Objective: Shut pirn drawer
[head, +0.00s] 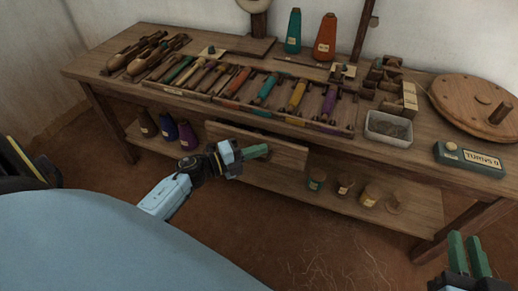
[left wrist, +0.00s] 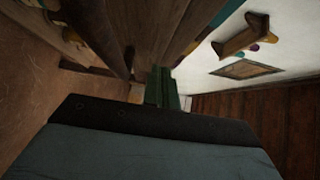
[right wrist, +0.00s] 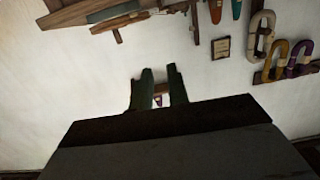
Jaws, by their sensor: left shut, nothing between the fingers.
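The pirn drawer's wooden front (head: 287,154) hangs under the front edge of the workbench, near its middle. It seems to stand out from the bench, but how far is hard to judge. My left gripper (head: 262,151) is shut and empty, its green fingertips in front of the drawer face. I cannot tell whether they touch it. Its fingers show together in the left wrist view (left wrist: 162,88), close to dark wood. My right gripper (head: 470,250) is open and empty at the lower right, away from the bench; its parted fingers show in the right wrist view (right wrist: 160,88).
The workbench (head: 100,75) holds a rack of coloured pirns (head: 265,90), shuttles (head: 145,55), a metal tray (head: 388,129), a round wooden disc (head: 470,103) and a counter box (head: 468,160). Cones (head: 167,127) and small jars (head: 343,186) stand on the lower shelf. Floor in front is clear.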

